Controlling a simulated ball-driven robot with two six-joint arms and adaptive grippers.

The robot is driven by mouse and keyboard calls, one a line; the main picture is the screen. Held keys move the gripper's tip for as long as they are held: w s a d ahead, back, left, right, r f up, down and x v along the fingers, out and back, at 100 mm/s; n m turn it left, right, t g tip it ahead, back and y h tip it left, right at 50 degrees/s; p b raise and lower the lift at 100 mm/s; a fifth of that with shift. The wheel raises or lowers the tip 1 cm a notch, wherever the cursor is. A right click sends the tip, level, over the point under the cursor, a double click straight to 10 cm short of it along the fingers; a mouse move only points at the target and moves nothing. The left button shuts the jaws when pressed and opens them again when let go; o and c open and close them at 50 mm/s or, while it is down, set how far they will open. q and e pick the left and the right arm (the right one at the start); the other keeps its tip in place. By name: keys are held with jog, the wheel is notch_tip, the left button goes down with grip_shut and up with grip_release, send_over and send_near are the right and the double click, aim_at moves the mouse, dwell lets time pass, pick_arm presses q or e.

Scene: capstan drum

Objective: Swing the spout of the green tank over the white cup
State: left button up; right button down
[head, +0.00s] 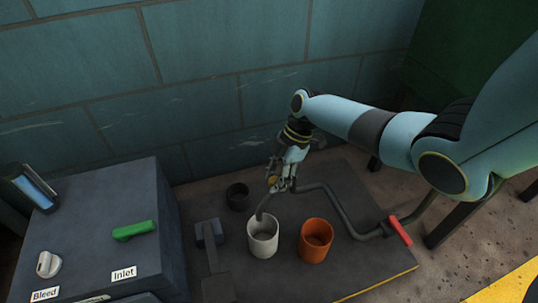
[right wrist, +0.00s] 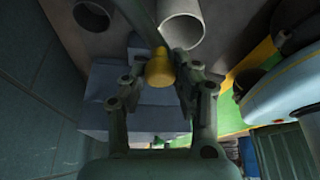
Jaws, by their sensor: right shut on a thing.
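The grey bent spout (head: 330,194) runs from the right, past a red handle, to my right gripper, then bends down toward the white cup (head: 263,240). Its tip appears over the back left of the cup's mouth in the head view. My right gripper (head: 281,184) is shut on the spout's brass-coloured knob (right wrist: 160,70), seen between the fingers in the right wrist view. The white cup also shows there (right wrist: 182,22), beside the spout. A dark green body (head: 475,55), likely the tank, stands at the upper right. My left gripper is not in view.
An orange cup (head: 316,240) stands right of the white cup. A dark cup (head: 237,196) stands behind it to the left. A red handle (head: 400,230) is on the pipe. A grey cabinet (head: 90,235) with a green lever (head: 135,231) is at left.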

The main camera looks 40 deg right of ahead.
jog(key=shift+s+d, duration=0.1)
jog(key=shift+s, duration=0.15)
jog(key=shift+n, duration=0.3)
jog(key=c, duration=1)
grip_release()
jog(key=v, duration=1.2)
jog(key=shift+w, duration=0.1)
